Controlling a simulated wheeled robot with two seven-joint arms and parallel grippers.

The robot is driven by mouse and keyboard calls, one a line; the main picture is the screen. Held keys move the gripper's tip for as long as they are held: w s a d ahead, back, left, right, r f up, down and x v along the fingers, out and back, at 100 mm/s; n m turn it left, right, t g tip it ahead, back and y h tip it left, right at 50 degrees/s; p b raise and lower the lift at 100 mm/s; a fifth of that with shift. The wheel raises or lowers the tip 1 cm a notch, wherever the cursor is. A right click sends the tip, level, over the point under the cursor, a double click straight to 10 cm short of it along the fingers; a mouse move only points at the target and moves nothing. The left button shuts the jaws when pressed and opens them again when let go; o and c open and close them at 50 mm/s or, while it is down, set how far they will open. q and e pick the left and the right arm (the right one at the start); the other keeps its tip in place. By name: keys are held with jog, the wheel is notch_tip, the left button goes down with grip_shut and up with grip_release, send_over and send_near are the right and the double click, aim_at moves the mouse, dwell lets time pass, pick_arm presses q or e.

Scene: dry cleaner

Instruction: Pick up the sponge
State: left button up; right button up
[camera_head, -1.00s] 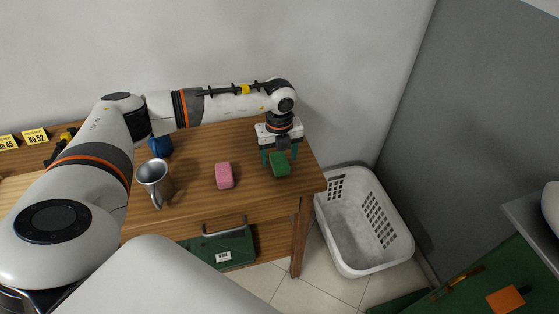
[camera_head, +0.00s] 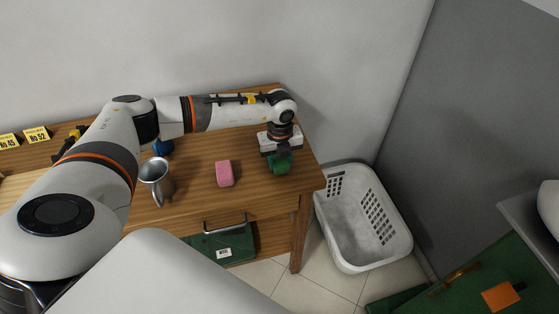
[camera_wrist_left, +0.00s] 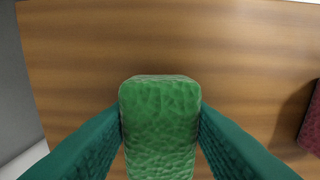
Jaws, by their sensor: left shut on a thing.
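A green sponge (camera_head: 279,167) is at the right end of the wooden table, under my left gripper (camera_head: 279,160). In the left wrist view the sponge (camera_wrist_left: 160,125) lies between the two teal fingers, and both touch its sides. My left gripper is shut on it. I cannot tell whether the sponge still rests on the table. A pink sponge (camera_head: 224,174) lies on the table to the left; its dark red edge shows at the right of the left wrist view (camera_wrist_left: 312,120). My right gripper is not in view.
A metal cup (camera_head: 156,178) and a blue object (camera_head: 162,147) stand left on the wooden table (camera_head: 205,205). Yellow number cards (camera_head: 37,134) are at the far left. A green toolbox (camera_head: 228,243) sits below. A white basket (camera_head: 362,225) stands right of the table.

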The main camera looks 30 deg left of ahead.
pick_arm(q)
notch_tip(320, 180, up, 9)
jog(key=shift+f+b, duration=0.1)
jog(key=shift+b, duration=0.9)
jog(key=shift+r, duration=0.65)
